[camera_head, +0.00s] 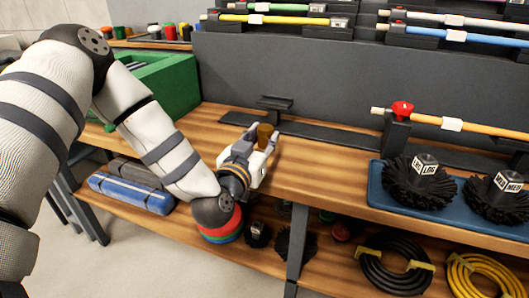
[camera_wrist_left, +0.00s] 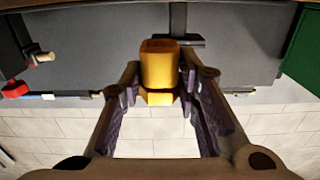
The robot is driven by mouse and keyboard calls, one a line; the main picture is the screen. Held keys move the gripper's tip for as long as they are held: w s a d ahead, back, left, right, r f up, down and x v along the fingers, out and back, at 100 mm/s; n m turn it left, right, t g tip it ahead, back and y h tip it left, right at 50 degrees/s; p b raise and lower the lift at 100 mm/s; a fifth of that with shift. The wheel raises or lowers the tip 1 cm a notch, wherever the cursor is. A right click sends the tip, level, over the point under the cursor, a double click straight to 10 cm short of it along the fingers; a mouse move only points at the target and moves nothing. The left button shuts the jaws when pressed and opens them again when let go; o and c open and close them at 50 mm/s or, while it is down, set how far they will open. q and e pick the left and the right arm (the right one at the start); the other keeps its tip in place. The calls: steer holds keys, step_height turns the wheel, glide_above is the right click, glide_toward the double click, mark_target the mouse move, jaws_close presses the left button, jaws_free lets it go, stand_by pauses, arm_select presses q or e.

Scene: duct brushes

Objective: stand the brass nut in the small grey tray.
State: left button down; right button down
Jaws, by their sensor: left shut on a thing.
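The brass nut (camera_head: 264,133) is held upright between the fingers of my left gripper (camera_head: 262,150), above the wooden bench. In the left wrist view the nut (camera_wrist_left: 160,68) is a yellow-gold body with a wider lower collar, between the two dark finger pads. My left gripper (camera_wrist_left: 160,100) is shut on it. A small dark grey flat piece (camera_head: 275,102) stands at the back of the bench, just beyond the gripper. I cannot tell if this is the small grey tray; no other clear grey tray shows. My right gripper is out of view.
A green bin (camera_head: 170,85) stands at the left. A blue mat (camera_head: 385,200) with black round brushes (camera_head: 415,182) lies at the right. A rod with a red knob (camera_head: 402,110) rests on black holders. Bare bench (camera_head: 325,170) lies right of the gripper.

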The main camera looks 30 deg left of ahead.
arm_select(q)
step_height(320, 180, down, 4)
steer(key=shift+r+b, duration=0.25)
steer(key=shift+b, duration=0.1)
steer(key=shift+r, duration=0.2)
steer(key=c, duration=1.2)
jaws_free()
steer(key=shift+f, duration=0.15)
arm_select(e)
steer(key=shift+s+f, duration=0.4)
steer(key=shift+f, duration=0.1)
